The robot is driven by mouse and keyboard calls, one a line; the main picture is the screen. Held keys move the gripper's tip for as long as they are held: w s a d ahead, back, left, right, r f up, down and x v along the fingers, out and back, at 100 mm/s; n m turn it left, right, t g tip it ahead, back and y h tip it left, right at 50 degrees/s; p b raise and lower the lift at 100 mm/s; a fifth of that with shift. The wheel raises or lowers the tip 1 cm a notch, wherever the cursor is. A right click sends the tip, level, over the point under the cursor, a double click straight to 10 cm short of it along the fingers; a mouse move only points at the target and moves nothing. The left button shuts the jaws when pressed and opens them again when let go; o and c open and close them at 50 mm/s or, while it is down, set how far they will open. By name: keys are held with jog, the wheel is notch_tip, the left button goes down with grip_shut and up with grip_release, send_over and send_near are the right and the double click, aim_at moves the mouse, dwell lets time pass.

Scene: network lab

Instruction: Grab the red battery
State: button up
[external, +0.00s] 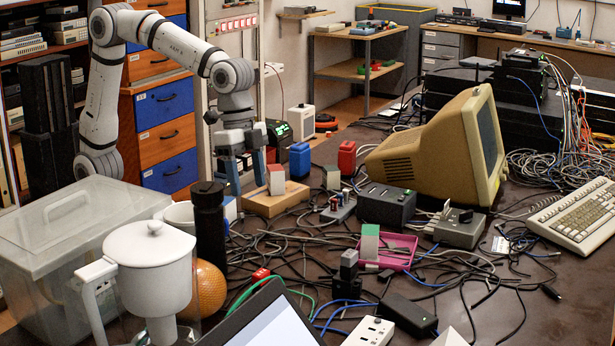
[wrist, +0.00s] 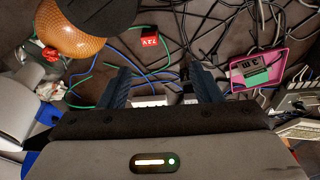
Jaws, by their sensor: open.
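The red battery (external: 347,157) appears to be the red block with a dark top that stands upright on the table, right of a similar blue one (external: 300,160). My gripper (external: 248,182) is open over the left part of a wooden board, to the left of the red battery and clearly apart from it. In the wrist view its two dark fingers (wrist: 160,74) are spread with nothing gripped. I cannot make out the red battery in the wrist view.
A red-and-white block (external: 276,179) stands on the wooden board (external: 290,199), close right of my gripper. A beige monitor (external: 440,150) stands right of the red battery. Loose cables and a pink tray (external: 400,248) cover much of the table. A small red object (wrist: 150,40) lies among cables.

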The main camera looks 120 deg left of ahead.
aim_at(261, 272)
jog(key=w+d+f+g+p, duration=0.1)
jog(key=w+f, duration=0.1)
jog(key=f, duration=0.2)
jog(key=w+d+f+g+p, duration=0.1)
jog(key=w+f, duration=0.1)
jog(key=f, duration=0.2)
jog(key=w+d+f+g+y+p, duration=0.1)
jog(key=w+d+f+g, duration=0.1)
jog(key=w+f, duration=0.1)
jog(key=shift+d+f+n+p, duration=0.1)
jog(key=shift+f+n+p, duration=0.3)
jog(key=shift+f, duration=0.4)
jog(key=f, duration=0.2)
jog(key=s+f, duration=0.1)
jog(key=f, duration=0.5)
jog(key=shift+s+d, duration=0.1)
jog(key=shift+s, duration=0.2)
jog(key=shift+r, duration=0.1)
jog(key=c, duration=1.1)
